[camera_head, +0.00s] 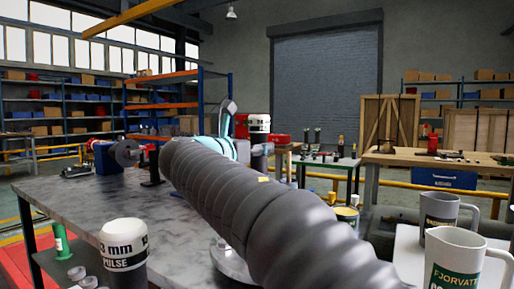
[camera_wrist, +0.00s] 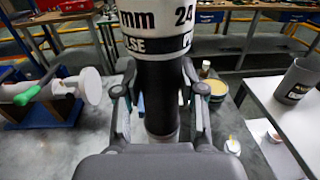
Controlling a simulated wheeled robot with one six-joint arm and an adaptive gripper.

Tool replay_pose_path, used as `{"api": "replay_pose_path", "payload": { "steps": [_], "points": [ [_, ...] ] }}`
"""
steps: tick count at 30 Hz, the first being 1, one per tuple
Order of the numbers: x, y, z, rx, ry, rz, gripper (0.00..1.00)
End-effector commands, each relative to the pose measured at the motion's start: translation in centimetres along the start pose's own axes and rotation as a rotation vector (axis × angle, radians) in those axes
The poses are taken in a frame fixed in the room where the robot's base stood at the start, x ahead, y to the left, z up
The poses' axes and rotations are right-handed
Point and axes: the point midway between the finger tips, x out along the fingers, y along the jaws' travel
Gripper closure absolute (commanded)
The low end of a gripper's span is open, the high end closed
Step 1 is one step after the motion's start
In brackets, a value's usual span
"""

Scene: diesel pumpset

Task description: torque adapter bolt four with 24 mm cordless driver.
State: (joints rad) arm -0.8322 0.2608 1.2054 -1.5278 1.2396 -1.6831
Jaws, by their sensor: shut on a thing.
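My gripper (camera_wrist: 160,85) is shut around the black body of the 24 mm cordless driver (camera_wrist: 160,100). The driver stands roughly upright in the wrist view, with its white end marked "mm 24" and "PULSE" cut off by the top edge. In the head view the driver's white end (camera_head: 259,124) shows beyond my grey arm, which hides most of the gripper. A grey disc and blue body (camera_head: 108,158) show at the table's far left. I cannot make out adapter bolt four.
A second white-topped driver (camera_head: 123,240), its label partly cut, stands at the grey table's (camera_head: 80,205) near edge. Jugs (camera_head: 455,265) stand on a white table at right. A tin with yellow contents (camera_head: 347,216) is beyond my arm. A green-topped table (camera_head: 325,161) is farther back.

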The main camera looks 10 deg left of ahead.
Motion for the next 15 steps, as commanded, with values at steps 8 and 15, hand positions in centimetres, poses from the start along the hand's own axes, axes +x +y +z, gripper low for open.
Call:
{"api": "replay_pose_path", "payload": {
  "steps": [8,15],
  "points": [
    [0.00,-0.05,-0.25,0.000,-0.002,0.000,1.00],
    [0.05,-0.05,-0.34,-0.001,0.000,-0.001,1.00]
  ]
}}
